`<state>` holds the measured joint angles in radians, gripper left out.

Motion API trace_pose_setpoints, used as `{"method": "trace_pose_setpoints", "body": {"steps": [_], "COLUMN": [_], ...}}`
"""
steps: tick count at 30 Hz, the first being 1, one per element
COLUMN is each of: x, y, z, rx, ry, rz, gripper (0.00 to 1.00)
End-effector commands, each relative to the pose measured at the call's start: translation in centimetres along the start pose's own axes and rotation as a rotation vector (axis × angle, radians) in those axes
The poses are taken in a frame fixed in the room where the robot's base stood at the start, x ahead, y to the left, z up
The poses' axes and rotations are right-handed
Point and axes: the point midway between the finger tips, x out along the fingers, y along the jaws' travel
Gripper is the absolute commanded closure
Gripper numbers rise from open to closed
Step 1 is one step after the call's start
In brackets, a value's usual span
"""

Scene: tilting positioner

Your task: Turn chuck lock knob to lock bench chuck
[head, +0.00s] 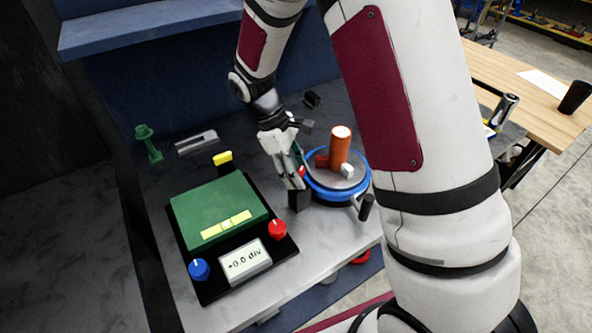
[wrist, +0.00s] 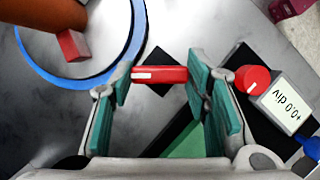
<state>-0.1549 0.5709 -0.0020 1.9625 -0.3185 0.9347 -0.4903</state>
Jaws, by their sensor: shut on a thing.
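The chuck lock knob, a red bar-shaped knob (wrist: 160,75) with a white mark, sits on a black block (head: 299,200) beside the chuck. My gripper (wrist: 160,88) has its green finger pads at the two ends of the red knob, shut on it. In the head view my gripper (head: 293,173) reaches down to the knob from above, and the fingers hide most of it. The bench chuck (head: 325,193) is a round grey plate with a blue ring (wrist: 138,40). An orange cylinder (head: 340,146) stands upright on it between small jaw blocks, one red (wrist: 73,44).
Left of the chuck, a black base holds a green block (head: 218,207), a blue knob (head: 199,269), a red knob (head: 278,229) and a display (head: 245,261) reading +0.0 div. A black-handled crank (head: 366,207) projects at the chuck's front right. A green figure-like piece (head: 148,143) stands at back left.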

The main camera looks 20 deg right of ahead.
Motion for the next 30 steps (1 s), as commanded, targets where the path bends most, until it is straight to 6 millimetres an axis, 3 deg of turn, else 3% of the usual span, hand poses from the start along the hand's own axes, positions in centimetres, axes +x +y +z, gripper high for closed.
{"method": "trace_pose_setpoints", "body": {"steps": [18, 30], "x": [0.02, 0.01], "y": [0.38, 0.39], "z": [0.06, 0.1], "rx": [0.491, 0.628], "ry": [0.002, 0.002], "rz": [-0.203, -0.26], "gripper": [0.85, 0.85]}}
